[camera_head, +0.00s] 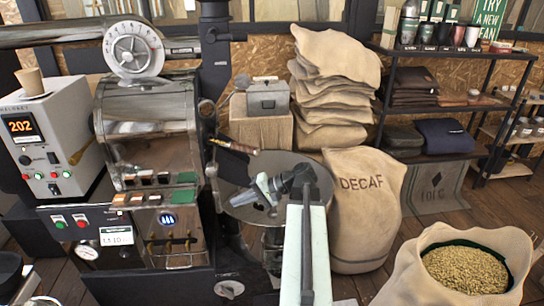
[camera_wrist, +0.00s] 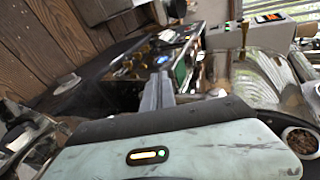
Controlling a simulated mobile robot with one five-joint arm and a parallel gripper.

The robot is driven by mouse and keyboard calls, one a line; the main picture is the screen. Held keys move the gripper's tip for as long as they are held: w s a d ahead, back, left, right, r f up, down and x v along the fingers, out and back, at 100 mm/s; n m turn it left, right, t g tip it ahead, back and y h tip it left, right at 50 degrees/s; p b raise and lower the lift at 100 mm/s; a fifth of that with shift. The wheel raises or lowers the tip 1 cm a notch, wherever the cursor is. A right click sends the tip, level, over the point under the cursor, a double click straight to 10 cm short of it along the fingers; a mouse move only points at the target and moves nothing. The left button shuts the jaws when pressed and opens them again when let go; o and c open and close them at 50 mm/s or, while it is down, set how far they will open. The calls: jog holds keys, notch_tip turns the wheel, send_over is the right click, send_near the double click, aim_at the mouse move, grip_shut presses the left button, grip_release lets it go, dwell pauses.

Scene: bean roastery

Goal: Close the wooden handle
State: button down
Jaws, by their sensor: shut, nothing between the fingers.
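I cannot make out the wooden handle in the wrist view.
The roaster (camera_head: 155,125) fills the left, with a dial and lit buttons. A DECAF sack (camera_head: 362,215) stands right of the tray. An open bean sack (camera_head: 425,275) is at front right. Shelves (camera_head: 440,100) stand behind. A grey box (camera_head: 267,98) sits behind the tray.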

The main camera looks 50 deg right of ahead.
jog(key=s+d+r+m+t+h, duration=0.15)
jog(key=s+d+r+t, duration=0.25)
jog(key=s+d+r, duration=0.4)
jog(key=s+d+r+m+t+h, duration=0.1)
jog(key=s+d+r+m+t, duration=0.4)
jog(key=d, duration=0.6)
jog(key=w+a+f+n, duration=0.1)
jog(key=w+a, duration=0.1)
jog(key=w, duration=0.4)
jog(key=w+a+n+g, duration=0.1)
jog(key=w+a, duration=0.1)
jog(key=w, duration=0.4)
jog(key=shift+a+f, duration=0.25)
jog(key=shift+f, duration=0.1)
jog(key=shift+d, duration=0.1)
